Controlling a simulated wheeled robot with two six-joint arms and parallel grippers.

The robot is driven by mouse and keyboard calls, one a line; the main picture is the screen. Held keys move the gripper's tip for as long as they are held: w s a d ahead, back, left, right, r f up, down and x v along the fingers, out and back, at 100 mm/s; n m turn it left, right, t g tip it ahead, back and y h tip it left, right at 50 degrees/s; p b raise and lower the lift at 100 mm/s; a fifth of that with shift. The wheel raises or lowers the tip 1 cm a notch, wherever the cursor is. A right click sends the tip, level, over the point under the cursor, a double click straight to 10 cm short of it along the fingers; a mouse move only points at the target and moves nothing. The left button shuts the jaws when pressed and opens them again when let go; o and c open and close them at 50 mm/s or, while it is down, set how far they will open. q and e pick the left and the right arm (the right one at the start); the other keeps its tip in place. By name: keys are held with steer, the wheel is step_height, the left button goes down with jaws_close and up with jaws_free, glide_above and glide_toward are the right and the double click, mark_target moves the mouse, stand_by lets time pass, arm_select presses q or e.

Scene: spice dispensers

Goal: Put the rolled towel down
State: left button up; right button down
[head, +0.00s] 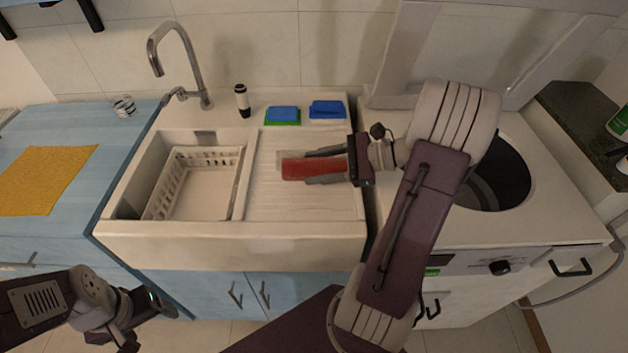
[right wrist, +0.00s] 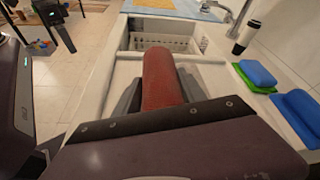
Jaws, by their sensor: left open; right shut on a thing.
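The rolled towel (head: 303,168) is red and lies sideways over the ribbed drainboard (head: 272,202) of the sink. My right gripper (head: 318,167) is shut on it, with a finger along each side. In the right wrist view the towel (right wrist: 161,80) points away from the gripper toward the basin. I cannot tell whether the towel touches the drainboard. My left gripper (head: 150,312) is open and empty at the lower left, in front of the blue cabinets and away from the towel.
A white basket (head: 165,205) sits in the basin on the left. A dark-topped bottle (head: 242,101) and the tap (head: 190,62) stand behind the basin. The drainboard's front is clear.

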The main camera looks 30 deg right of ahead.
steer(key=shift+w+a+f, duration=0.15)
steer(key=shift+w+a, duration=0.05)
steer(key=shift+w, duration=0.05)
step_height(320, 180, down, 4)
steer(key=shift+f+b, duration=0.1)
steer(key=shift+b, duration=0.55)
steer(key=c, duration=0.9)
jaws_free()
steer(key=shift+c, duration=0.2)
steer(key=shift+s+d+r, duration=0.15)
steer(key=shift+d+r, duration=0.05)
steer(key=shift+r, duration=0.05)
steer(key=p+v, duration=0.2)
steer(key=v, duration=0.9)
steer(key=shift+s+d, duration=0.2)
